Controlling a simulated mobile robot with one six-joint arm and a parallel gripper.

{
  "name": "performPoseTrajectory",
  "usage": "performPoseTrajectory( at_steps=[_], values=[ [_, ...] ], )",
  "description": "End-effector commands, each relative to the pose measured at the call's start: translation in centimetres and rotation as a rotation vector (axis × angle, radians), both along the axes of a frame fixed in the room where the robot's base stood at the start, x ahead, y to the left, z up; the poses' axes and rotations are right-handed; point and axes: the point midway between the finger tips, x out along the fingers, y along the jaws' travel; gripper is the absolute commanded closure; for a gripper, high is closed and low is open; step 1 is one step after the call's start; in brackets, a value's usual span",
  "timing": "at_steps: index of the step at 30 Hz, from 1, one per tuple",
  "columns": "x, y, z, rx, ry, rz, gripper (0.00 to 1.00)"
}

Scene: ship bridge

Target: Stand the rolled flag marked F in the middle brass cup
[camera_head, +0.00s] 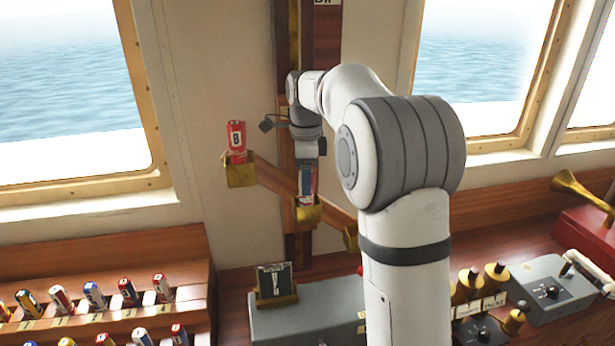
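A rolled flag with blue, white and red on it (306,183) stands upright at the middle brass cup (308,213). Its lower end meets the cup's mouth and appears to be inside. The letter on it is too small to read. My gripper (308,162) points down right over this flag, at its upper end. The fingers are too small and dark to show whether they are pressed on it or parted. A red rolled flag marked B (236,138) stands in the left brass cup (241,174). The right brass cup (350,239) is mostly hidden behind my arm.
A wooden rack (110,262) with several rolled flags is at the lower left. A grey box (310,325) with a small dark panel (274,280) is below the cups. Brass-topped levers (496,275) and a brass horn (580,188) are at the right. Windows flank the wooden post.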

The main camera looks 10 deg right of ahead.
Motion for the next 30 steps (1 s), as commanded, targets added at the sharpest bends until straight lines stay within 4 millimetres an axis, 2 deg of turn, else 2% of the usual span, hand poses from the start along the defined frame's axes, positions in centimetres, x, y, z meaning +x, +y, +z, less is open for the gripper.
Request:
performPoseTrajectory(
  at_steps=[3,11,14,24,30],
  values=[
    [0.0,0.0,0.0,0.000,0.000,0.000,0.41],
    [0.0,0.0,0.2,0.000,-0.001,-0.001,0.41],
    [0.1,0.0,1.2,0.000,-0.003,-0.001,0.41],
    [0.1,0.0,6.6,0.000,-0.002,0.000,0.41],
    [0.0,0.0,7.8,0.000,0.000,0.000,0.41]
  ],
)
